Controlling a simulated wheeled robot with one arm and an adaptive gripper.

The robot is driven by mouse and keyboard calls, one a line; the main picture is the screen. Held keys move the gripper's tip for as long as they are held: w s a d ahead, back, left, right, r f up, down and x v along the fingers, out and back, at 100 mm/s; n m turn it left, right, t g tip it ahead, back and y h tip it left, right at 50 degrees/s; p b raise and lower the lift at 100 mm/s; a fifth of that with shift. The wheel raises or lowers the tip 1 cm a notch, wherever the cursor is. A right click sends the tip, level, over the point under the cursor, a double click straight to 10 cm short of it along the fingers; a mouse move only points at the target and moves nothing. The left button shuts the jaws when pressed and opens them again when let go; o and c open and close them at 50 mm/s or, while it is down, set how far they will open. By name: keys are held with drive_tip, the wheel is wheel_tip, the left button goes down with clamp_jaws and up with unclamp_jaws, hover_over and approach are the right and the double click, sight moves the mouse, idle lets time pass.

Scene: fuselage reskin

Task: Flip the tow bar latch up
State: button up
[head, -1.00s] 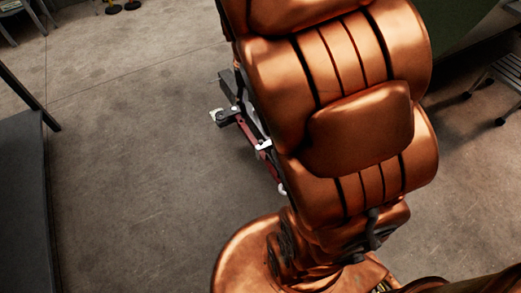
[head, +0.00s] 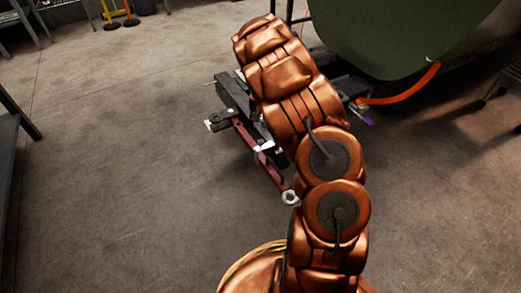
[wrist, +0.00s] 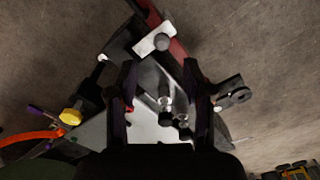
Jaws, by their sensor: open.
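The dark red tow bar (head: 247,142) with a pale ring at its near end (head: 289,197) slopes down from a dark frame (head: 232,94) left of my arm. A white fitting (head: 265,146) sits on the bar. In the wrist view, the red bar (wrist: 169,33) is at the top, with a white plate and round grey knob (wrist: 161,42) below it. I cannot tell for sure which part is the latch. My gripper (wrist: 160,72) is open and empty, its dark fingers apart over the frame's metal parts. In the head view my arm hides the gripper.
A large green body (head: 410,35) stands at the back right, with an orange strap or hose (head: 408,89) beside it. A yellow knob (wrist: 71,116) is left of my fingers in the wrist view. A dark bench (head: 10,165) stands at the left edge. The concrete floor between is clear.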

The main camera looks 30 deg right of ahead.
sight(261, 140)
drive_tip(key=shift+w+d+f, duration=0.1)
drive_tip(key=shift+w+f, duration=0.15)
drive_tip(key=shift+f, duration=0.65)
wheel_tip(261, 140, down, 8)
drive_tip(key=b, duration=0.2)
drive_tip(key=shift+r+b, duration=0.25)
drive_tip(key=shift+b, duration=0.1)
clamp_jaws()
